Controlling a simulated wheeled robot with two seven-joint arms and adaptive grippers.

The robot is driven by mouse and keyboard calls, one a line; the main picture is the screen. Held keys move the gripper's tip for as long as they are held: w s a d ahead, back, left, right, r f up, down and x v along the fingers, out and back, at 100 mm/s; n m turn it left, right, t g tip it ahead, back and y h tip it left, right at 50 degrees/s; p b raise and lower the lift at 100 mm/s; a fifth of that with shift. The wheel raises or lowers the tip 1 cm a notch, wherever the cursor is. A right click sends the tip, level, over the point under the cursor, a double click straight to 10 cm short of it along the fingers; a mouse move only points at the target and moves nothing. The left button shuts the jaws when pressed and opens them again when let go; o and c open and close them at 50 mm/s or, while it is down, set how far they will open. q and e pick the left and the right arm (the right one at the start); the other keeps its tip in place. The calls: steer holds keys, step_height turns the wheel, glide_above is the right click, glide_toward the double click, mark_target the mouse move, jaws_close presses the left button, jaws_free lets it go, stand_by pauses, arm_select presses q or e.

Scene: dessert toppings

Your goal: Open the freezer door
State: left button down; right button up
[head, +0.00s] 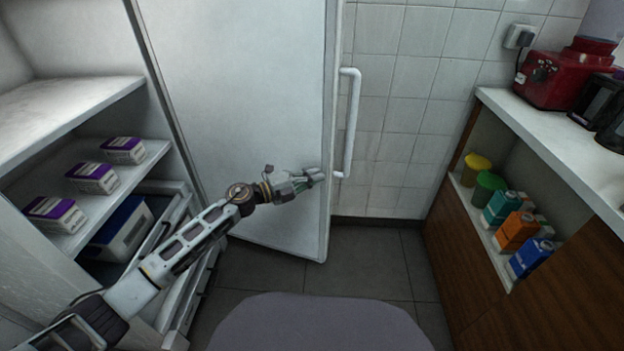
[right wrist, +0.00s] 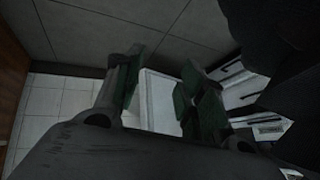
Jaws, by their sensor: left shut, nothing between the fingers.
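The freezer door (head: 245,90) is white and stands swung wide open, with its plain face toward me. Its long white handle (head: 352,122) is at the door's right edge, next to the tiled wall. The open freezer interior with its shelf (head: 150,158) is at the left. My left gripper (head: 318,175) is shut and empty, in front of the door's face near its right edge and the lower end of the handle. Whether it touches the door I cannot tell. My right gripper (right wrist: 162,92) shows in the right wrist view only, its fingers apart with nothing held between them.
Purple and white boxes (head: 93,178) stand on the freezer shelf, with a blue and white bin (head: 122,228) below. At the right is a counter (head: 560,135) with a red appliance (head: 565,78) and a niche of cartons and jars. Dark floor (head: 375,262) is clear between.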

mark_target(320, 165)
arm_select(q)
steer(key=shift+n+t+y, duration=0.5)
steer(key=shift+n+t, duration=0.1)
steer(key=shift+t, duration=0.2)
steer(key=w, duration=0.1)
steer(key=w+d, duration=0.1)
steer(key=w, duration=0.3)
steer(key=shift+w+d+r+p, duration=0.1)
steer(key=shift+d+p, duration=0.15)
steer(key=shift+p, duration=0.15)
steer(key=w+d+n+t+y+b, duration=0.2)
steer(key=w+n+t+y, duration=0.1)
steer(key=w, duration=1)
arm_select(e)
steer(key=shift+w+a+f, duration=0.25)
steer(key=shift+f, duration=0.3)
steer(key=shift+s+d, duration=0.1)
steer(key=shift+s, duration=0.1)
